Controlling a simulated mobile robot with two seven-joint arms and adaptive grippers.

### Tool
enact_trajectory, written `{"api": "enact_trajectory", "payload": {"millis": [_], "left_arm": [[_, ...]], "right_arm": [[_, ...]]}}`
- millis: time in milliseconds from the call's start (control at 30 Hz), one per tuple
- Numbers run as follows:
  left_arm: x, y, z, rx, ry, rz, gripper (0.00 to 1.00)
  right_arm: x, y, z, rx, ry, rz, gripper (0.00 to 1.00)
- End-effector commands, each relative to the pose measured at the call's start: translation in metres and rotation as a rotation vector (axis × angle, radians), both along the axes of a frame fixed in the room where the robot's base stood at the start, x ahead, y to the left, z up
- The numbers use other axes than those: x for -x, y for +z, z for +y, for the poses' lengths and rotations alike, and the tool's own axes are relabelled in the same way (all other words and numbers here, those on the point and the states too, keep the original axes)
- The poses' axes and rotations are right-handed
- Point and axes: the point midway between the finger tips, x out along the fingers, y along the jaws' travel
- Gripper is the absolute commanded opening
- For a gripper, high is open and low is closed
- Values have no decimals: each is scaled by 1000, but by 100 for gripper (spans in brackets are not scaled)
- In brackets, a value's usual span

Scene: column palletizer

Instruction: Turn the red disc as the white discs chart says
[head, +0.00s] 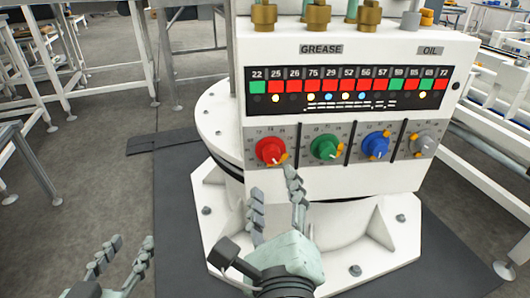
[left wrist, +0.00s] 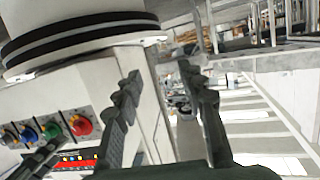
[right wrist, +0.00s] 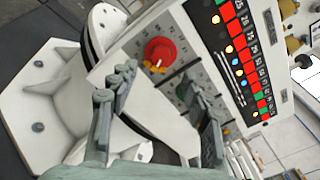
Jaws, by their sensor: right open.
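The red disc (head: 270,151) is a round knob at the left end of a row on a white machine's front, with a pale pointer mark and small orange pieces by its lower right rim. It also shows in the right wrist view (right wrist: 160,51) and the left wrist view (left wrist: 82,124). My right gripper (head: 274,183) is open and empty just below the red disc, apart from it as far as I can tell. My left gripper (head: 130,243) is open and empty, low at the left, away from the machine. I cannot make out a white discs chart.
Right of the red disc are green (head: 324,147), blue (head: 375,145) and grey (head: 424,143) knobs. Above them a black panel (head: 300,103) holds numbers, red and green squares and small lights. GREASE (head: 321,49) and OIL labels sit higher.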

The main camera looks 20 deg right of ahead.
Motion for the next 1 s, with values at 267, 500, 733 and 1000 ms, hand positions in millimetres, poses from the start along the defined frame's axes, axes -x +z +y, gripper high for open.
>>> {"api": "enact_trajectory", "payload": {"millis": [267, 500, 733, 1000], "left_arm": [[-4, 39, -23, 88, -42, -189, 40], [2, 88, -39, 193, -77, -423, 40], [18, 131, -45, 290, -99, -635, 40], [22, 143, -43, 309, -100, -695, 40]], "right_arm": [[-18, -1, -5, 3, -1, -6, 49], [-35, -2, -9, 3, -3, -6, 49], [-48, -1, -12, 4, 0, -6, 49], [-72, 1, -18, 5, 0, -4, 49]]}}
